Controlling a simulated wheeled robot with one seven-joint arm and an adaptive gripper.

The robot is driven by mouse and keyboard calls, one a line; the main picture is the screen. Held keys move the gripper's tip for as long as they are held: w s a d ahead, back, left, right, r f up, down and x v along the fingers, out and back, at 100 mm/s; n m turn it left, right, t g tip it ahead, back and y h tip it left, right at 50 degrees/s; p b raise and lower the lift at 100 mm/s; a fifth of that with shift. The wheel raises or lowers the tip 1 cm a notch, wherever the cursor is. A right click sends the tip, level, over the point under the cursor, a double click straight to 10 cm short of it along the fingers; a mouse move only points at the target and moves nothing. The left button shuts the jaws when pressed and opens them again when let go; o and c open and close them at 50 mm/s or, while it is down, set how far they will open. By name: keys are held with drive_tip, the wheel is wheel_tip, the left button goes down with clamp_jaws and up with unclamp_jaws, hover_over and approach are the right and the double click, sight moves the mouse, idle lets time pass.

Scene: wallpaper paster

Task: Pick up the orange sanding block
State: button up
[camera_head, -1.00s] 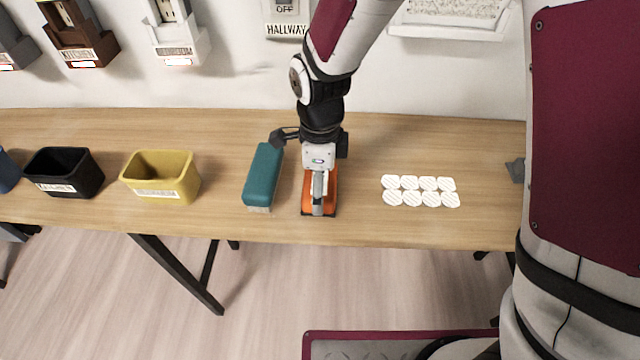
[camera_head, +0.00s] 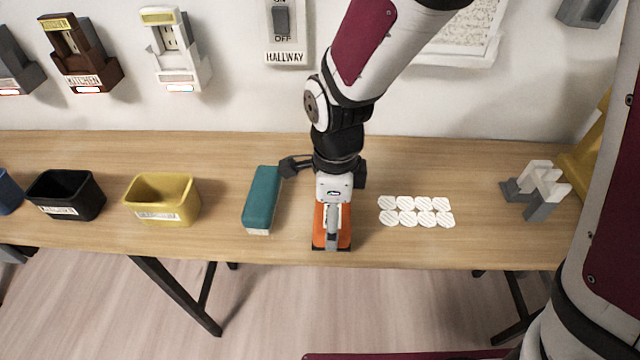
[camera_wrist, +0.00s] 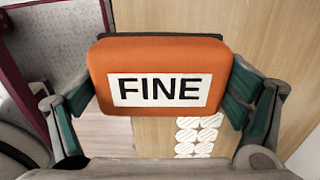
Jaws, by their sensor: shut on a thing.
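The orange sanding block (camera_head: 331,238) is at my gripper near the table's front edge, in the middle of the head view. In the wrist view the orange sanding block (camera_wrist: 160,55) fills the space between the fingers and shows a white label reading "FINE". My gripper (camera_wrist: 163,95) is shut on it, with a green-padded finger against each side. In the head view my gripper (camera_head: 333,205) covers part of the block from above. I cannot tell whether the block's underside touches the table.
A teal block (camera_head: 262,198) lies just left of my gripper. White striped round pads (camera_head: 416,211) lie to the right. A yellow bin (camera_head: 163,199) and a black bin (camera_head: 66,194) stand to the left. A grey-white stand (camera_head: 540,188) is at the right. The wooden table (camera_head: 300,258) has a near edge.

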drive_tip(key=s+d+r+p, duration=0.1)
drive_tip(key=s+d+p, duration=0.2)
drive_tip(key=s, duration=0.4)
drive_tip(key=shift+d, duration=0.4)
drive_tip(key=shift+s+r+p, duration=0.1)
drive_tip(key=shift+s+p, duration=0.1)
drive_tip(key=shift+p, duration=0.4)
drive_tip(key=s+d+p, duration=0.1)
drive_tip(key=p, duration=0.4)
drive_tip(key=shift+s, duration=0.3)
